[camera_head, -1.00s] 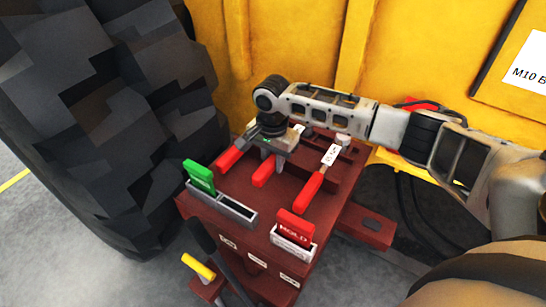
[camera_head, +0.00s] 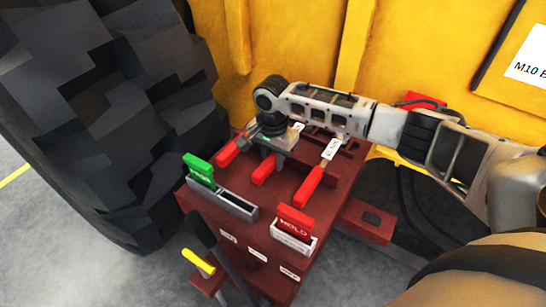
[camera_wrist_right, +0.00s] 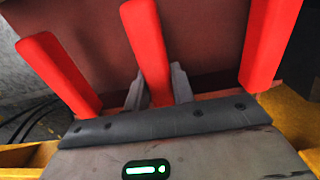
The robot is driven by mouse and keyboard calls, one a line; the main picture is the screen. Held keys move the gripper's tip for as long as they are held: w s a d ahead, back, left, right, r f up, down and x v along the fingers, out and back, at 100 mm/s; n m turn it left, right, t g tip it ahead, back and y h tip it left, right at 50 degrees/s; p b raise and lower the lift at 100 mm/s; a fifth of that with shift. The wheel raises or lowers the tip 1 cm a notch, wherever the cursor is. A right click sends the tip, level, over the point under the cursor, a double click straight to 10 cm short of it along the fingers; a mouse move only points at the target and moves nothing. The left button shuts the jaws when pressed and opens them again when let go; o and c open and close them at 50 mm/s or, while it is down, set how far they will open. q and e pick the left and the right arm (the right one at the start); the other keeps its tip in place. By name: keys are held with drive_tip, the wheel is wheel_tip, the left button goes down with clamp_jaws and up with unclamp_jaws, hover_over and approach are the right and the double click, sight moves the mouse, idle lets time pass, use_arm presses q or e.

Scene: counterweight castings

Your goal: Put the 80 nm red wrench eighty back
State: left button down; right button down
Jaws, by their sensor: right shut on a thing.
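Three red-handled wrenches lie side by side on the dark red cart top: a left one (camera_head: 232,149), a middle one (camera_head: 264,170) and a right one (camera_head: 309,186). My right gripper (camera_head: 276,150) is low over the cart and shut on the middle wrench. In the right wrist view the middle red handle (camera_wrist_right: 148,45) runs between the two fingers (camera_wrist_right: 158,88), with the left handle (camera_wrist_right: 58,72) and right handle (camera_wrist_right: 268,45) apart on either side. My left gripper is not in view.
A grey holder (camera_head: 238,207) with a green card (camera_head: 199,170) and a white holder (camera_head: 291,238) with a red HOLD card (camera_head: 295,221) stand at the cart's front. A large black tyre (camera_head: 110,110) is close on the left; a yellow wall (camera_head: 300,40) is behind.

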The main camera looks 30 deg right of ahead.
idle(0.6)
drive_tip(key=c, duration=1.1)
unclamp_jaws()
drive_tip(key=shift+f, duration=0.1)
drive_tip(key=shift+f, duration=0.1)
wheel_tip(320, 180, up, 23)
drive_tip(key=p, duration=0.6)
drive_tip(key=shift+a, duration=0.15)
drive_tip(key=shift+s, duration=0.1)
